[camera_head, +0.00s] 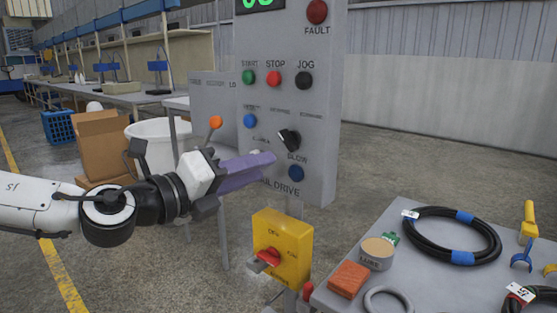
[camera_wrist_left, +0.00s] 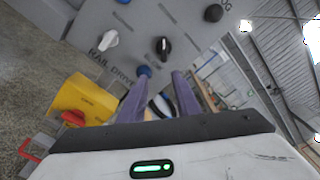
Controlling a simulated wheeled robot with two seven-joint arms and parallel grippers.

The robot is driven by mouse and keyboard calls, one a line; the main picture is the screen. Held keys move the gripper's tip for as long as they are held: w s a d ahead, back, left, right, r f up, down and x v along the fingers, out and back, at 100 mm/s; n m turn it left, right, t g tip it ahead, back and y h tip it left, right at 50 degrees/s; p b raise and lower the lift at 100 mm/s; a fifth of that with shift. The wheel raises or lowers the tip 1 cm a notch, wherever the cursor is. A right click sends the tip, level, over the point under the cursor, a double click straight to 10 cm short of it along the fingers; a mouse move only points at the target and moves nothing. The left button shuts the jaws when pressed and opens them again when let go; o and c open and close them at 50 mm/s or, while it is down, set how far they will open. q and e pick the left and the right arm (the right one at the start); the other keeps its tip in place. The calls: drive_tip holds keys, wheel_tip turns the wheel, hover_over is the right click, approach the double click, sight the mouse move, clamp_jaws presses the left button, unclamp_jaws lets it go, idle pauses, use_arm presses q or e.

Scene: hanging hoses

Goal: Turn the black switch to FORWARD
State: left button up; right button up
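The black switch (camera_head: 288,138) is a rotary knob on the lower part of the grey control panel (camera_head: 318,95). It has a pale pointer line, and its handle is tilted in the head view. The small labels around it are too blurred to read surely. It also shows in the left wrist view (camera_wrist_left: 163,47), just beyond the fingertips. My left gripper (camera_head: 268,161) has purple fingers and reaches in from the left, just below and left of the switch. In the left wrist view its fingers (camera_wrist_left: 160,82) are apart with no panel control between them. My right gripper is not in view.
A yellow box with a red switch (camera_head: 283,245) stands below. A table (camera_head: 418,290) with hoses and a sponge is at right.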

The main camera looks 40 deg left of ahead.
sight(284, 141)
use_arm(q)
drive_tip(key=shift+m+t+y, duration=0.3)
drive_tip(key=shift+m+t, duration=0.1)
drive_tip(key=shift+m, duration=0.2)
drive_tip(key=shift+w+a+r, duration=0.1)
drive_tip(key=shift+w+r, duration=0.3)
drive_tip(key=shift+w, duration=1)
drive_tip(key=shift+w+a+r, duration=0.1)
drive_tip(key=shift+w+r, duration=0.35)
drive_tip(key=shift+w, duration=1)
drive_tip(key=shift+w+a+r, duration=0.1)
drive_tip(key=shift+w+r, duration=0.3)
drive_tip(key=shift+w, duration=1)
drive_tip(key=shift+c, duration=0.5)
clamp_jaws()
